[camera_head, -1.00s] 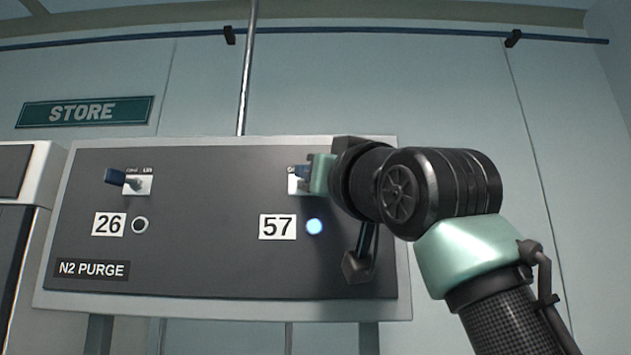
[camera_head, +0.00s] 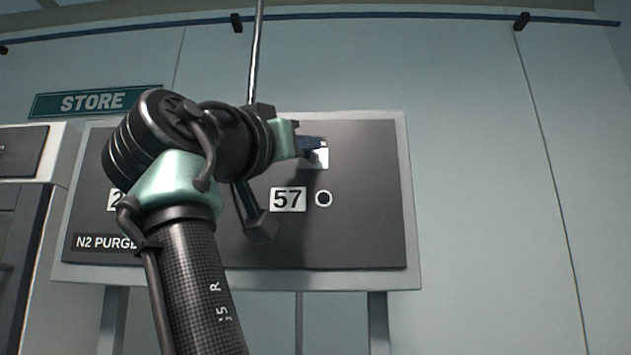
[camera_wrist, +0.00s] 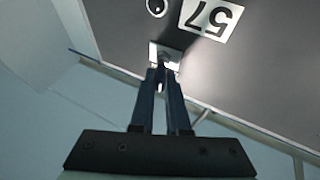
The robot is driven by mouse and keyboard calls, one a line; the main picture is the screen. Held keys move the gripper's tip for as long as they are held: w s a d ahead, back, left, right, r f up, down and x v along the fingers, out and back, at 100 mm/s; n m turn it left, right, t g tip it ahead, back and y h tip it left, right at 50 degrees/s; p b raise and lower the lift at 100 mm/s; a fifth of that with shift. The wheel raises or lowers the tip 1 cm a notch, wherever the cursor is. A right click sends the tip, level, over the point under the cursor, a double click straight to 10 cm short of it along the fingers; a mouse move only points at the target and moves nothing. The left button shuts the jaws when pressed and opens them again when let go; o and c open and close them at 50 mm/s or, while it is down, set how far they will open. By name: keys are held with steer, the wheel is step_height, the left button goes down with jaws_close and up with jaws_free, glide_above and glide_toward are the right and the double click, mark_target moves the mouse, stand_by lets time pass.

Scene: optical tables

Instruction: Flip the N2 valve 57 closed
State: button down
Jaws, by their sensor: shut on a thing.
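The N2 valve 57 (camera_head: 320,158) is on the dark panel, above the label 57 (camera_head: 288,199). Its blue lever (camera_head: 313,143) points left, toward my gripper (camera_head: 304,144). My gripper is left of the valve and shut on the lever. In the wrist view the two fingers (camera_wrist: 162,85) close together at the valve's white plate (camera_wrist: 165,52); they mostly hide the lever. The round indicator (camera_head: 323,199) beside label 57 is unlit, a dark disc with a white ring.
My arm covers the panel's left part, hiding valve 26 and most of its label. An N2 PURGE label (camera_head: 105,243) is at the panel's lower left. A STORE sign (camera_head: 95,101) hangs on the wall. The wall right of the panel (camera_head: 480,200) is clear.

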steer(key=shift+a+r+m+g+h+p, duration=0.1)
steer(key=shift+a+m+g+h+p, duration=0.15)
steer(key=shift+h, duration=0.3)
steer(key=shift+m+g+h+p, duration=0.15)
steer(key=shift+m+h, duration=0.2)
steer(key=shift+h, duration=0.5)
steer(key=c, duration=0.9)
jaws_free()
steer(key=shift+w, duration=0.1)
steer(key=b+v, duration=0.8)
steer(key=v, duration=0.5)
steer(key=shift+r, duration=0.15)
